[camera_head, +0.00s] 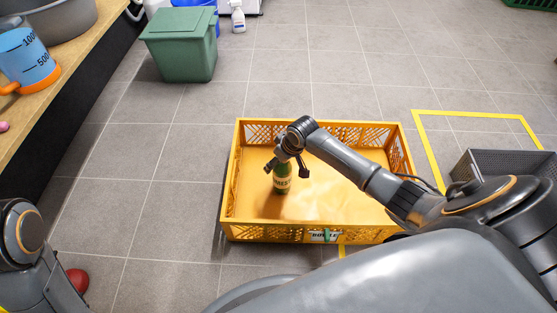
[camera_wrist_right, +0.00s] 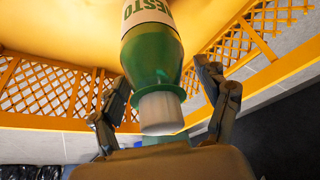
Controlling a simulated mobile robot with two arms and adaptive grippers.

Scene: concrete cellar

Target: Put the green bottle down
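The green bottle (camera_head: 282,182) with a pale label and a white cap is upright inside the yellow crate (camera_head: 262,232), in its left half. It seems to stand on the crate floor. In the right wrist view the bottle (camera_wrist_right: 152,56) has its cap towards the camera. My right gripper (camera_head: 286,170) is above the bottle, with its fingers spread on both sides of the neck. In the wrist view the right finger is clear of the glass; the left one is close to it, and touching cannot be told. My left gripper is out of view.
A dark grey crate (camera_head: 505,163) stands at the right beside yellow floor tape (camera_head: 425,150). A green lidded bin (camera_head: 182,48) stands at the back left. A wooden shelf (camera_head: 62,75) with a blue measuring jug (camera_head: 28,58) runs along the left. The floor behind the yellow crate is clear.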

